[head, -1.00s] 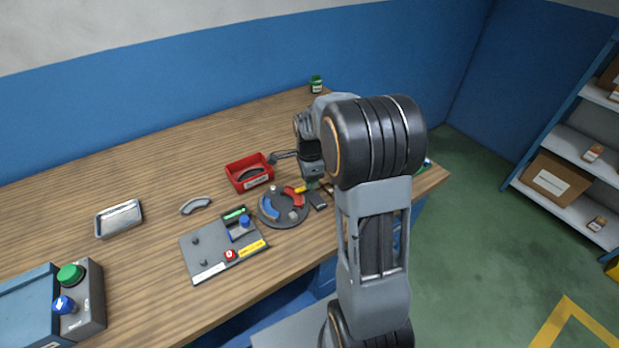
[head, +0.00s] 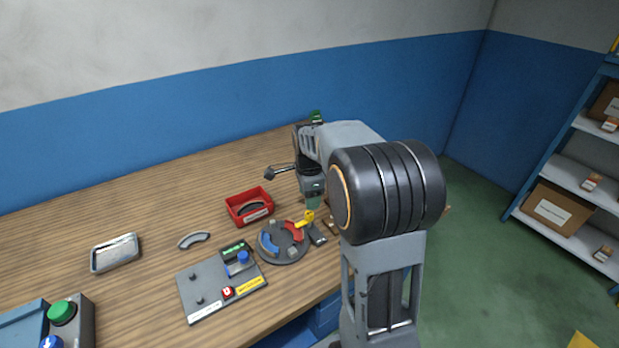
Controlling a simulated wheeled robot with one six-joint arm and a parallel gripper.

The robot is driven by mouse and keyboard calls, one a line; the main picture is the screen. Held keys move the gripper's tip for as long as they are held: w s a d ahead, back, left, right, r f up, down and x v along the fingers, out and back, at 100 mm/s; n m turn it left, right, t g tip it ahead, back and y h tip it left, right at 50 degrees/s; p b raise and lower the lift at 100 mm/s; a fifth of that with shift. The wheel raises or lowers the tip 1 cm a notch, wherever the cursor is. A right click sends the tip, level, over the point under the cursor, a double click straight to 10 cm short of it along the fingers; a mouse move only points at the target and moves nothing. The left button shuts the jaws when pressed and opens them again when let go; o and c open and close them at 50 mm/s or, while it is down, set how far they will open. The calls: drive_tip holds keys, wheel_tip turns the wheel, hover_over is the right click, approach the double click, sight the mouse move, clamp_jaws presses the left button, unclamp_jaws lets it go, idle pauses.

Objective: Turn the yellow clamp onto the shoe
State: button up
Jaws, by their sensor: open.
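The yellow clamp (head: 305,219) sits at the far right edge of a dark round plate (head: 285,257), beside a curved red shoe (head: 293,231). Its near end appears to touch or overlap the red shoe; I cannot tell which. A curved blue shoe (head: 267,243) lies on the left of the plate. My gripper (head: 311,204) points down just above the clamp's far end. It is open, but its fingertips are small and partly merge with the clamp, so contact is unclear.
A red bin (head: 250,214) holding a dark curved piece stands behind the plate. A grey fixture board (head: 205,298), a loose grey arc (head: 193,240) and a metal tray (head: 116,254) lie to the left. A dark block (head: 317,236) is right of the plate.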

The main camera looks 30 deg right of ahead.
sight(310, 215)
wheel_tip(310, 215, up, 7)
idle(0.3)
idle(0.5)
drive_tip(key=s+a+f+n+t, duration=0.1)
drive_tip(key=s+a+n, duration=0.3)
drive_tip(key=s+n, duration=0.4)
drive_tip(key=s+a+f+n+t+p, duration=0.1)
drive_tip(key=s+a+f+n+t, duration=0.1)
drive_tip(key=s+a+n, duration=0.3)
drive_tip(key=shift+s+a+n+t, duration=0.3)
drive_tip(key=shift+s+n, duration=1.3)
drive_tip(key=shift+n, duration=1.8)
